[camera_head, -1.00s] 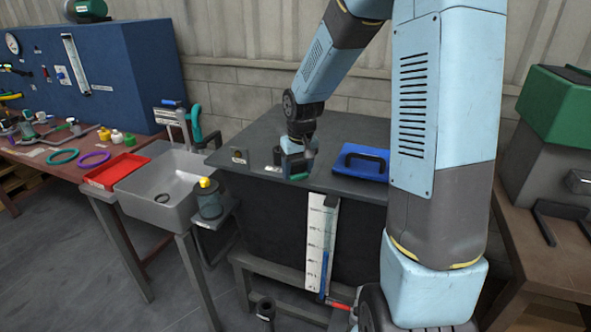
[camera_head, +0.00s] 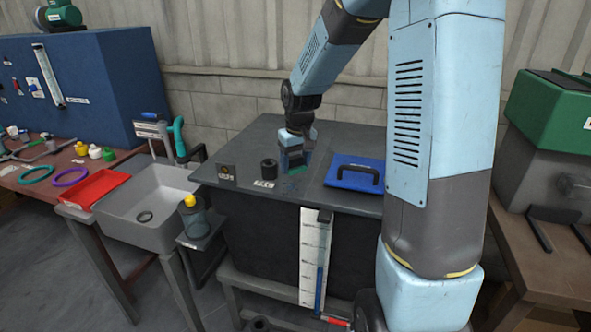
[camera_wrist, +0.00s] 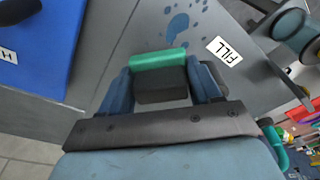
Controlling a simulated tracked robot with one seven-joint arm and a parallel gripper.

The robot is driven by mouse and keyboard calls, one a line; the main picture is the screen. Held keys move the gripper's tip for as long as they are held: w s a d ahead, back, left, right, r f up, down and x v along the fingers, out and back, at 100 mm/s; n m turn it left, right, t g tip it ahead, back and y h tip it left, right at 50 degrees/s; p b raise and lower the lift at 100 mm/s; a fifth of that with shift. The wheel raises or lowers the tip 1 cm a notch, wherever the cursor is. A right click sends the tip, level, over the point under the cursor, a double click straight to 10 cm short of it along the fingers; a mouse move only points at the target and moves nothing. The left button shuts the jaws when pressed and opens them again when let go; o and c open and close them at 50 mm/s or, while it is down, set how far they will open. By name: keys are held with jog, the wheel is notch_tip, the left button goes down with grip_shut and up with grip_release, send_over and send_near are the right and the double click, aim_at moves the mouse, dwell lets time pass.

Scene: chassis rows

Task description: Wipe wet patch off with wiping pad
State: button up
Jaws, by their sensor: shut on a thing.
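My gripper (camera_wrist: 166,84) is shut on the wiping pad (camera_wrist: 158,60), which has a dark block body and a green edge. In the head view my gripper (camera_head: 296,162) is over the dark grey bench top, with the pad's green edge (camera_head: 300,169) showing below it. The wet patch (camera_wrist: 178,27) is a cluster of blue blotches and drops on the bench top, just beyond the pad in the wrist view. It shows faintly in the head view (camera_head: 291,186). I cannot tell whether the pad touches the bench.
A blue board with a black handle (camera_head: 355,173) lies right of my gripper. A black cylinder (camera_head: 269,169) and a small square plate (camera_head: 227,172) stand left. A sink (camera_head: 150,205) adjoins the bench's left side.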

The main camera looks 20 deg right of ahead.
aim_at(294, 157)
jog(key=shift+r, duration=2.3)
